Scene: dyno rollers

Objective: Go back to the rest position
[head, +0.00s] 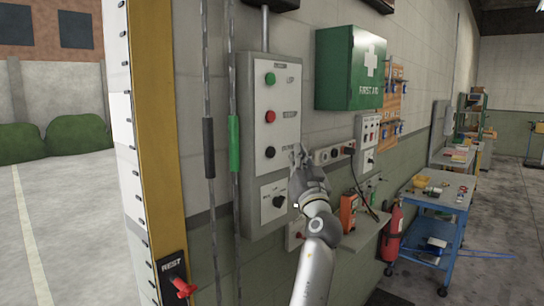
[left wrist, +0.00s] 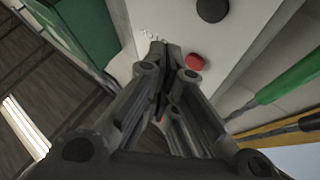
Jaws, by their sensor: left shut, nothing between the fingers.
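My left gripper (head: 298,152) is in front of the grey wall control panel (head: 272,170), at its right edge in the head view. Its fingers are shut and empty. The panel has a green button (head: 270,78), a red button (head: 270,116), a black button (head: 270,152) and a rotary switch (head: 278,201) below. In the left wrist view the closed fingertips (left wrist: 165,48) lie just left of the red button (left wrist: 194,63), and the black button (left wrist: 212,10) is at the top. I cannot tell whether the fingers touch the panel. My right gripper is out of view.
A green first aid box (head: 350,68) hangs right of the panel. Pull cords with black and green handles (head: 234,143) hang left of it. A red-handled switch (head: 182,286) is low on the yellow door frame. A shelf, fire extinguisher (head: 392,232) and blue cart (head: 437,200) stand right.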

